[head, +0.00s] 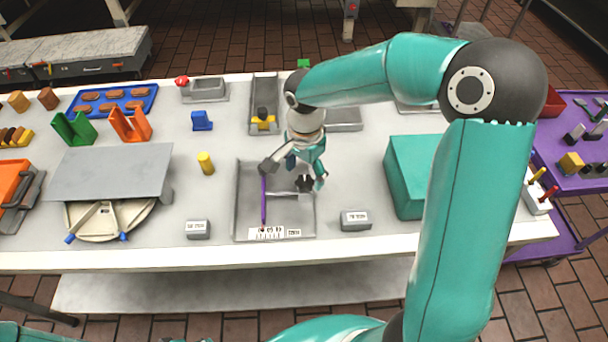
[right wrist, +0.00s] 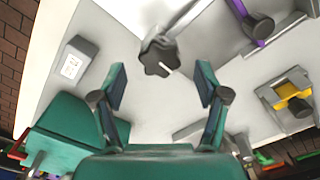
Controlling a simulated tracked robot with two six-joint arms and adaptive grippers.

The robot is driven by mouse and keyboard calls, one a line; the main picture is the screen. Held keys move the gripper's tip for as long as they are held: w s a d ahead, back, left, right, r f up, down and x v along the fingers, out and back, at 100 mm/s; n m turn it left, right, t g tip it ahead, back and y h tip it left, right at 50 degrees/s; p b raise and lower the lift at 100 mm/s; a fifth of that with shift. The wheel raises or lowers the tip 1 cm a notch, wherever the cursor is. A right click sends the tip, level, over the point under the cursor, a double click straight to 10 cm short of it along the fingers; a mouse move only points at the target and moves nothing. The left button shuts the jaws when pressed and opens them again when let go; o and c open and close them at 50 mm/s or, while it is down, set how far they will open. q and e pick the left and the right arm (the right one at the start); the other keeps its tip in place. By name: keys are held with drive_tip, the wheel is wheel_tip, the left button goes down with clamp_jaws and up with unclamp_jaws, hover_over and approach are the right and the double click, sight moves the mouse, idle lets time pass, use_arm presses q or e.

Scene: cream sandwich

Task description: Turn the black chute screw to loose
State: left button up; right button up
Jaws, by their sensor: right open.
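The black chute screw is a dark lobed knob with a short white line on its top. It sits in the grey tray (head: 239,200) and shows in the head view (head: 304,184) and, larger, in the right wrist view (right wrist: 158,56). My right gripper (head: 305,172) points down over it. In the right wrist view my right gripper (right wrist: 161,78) is open, its fingers apart, and the knob appears between and beyond the tips. I see no contact. My left gripper is not in view.
A purple bar (head: 264,203) with a dark knob (head: 268,166) stands left of the screw. A yellow block with a dark knob (head: 263,122) is behind. Grey label blocks (head: 198,229) (head: 355,220) flank the tray. A teal box (head: 404,165) stands at right.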

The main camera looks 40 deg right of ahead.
drive_tip(key=shift+f, duration=0.95)
drive_tip(key=c, duration=1.2)
drive_tip(key=shift+o, duration=0.2)
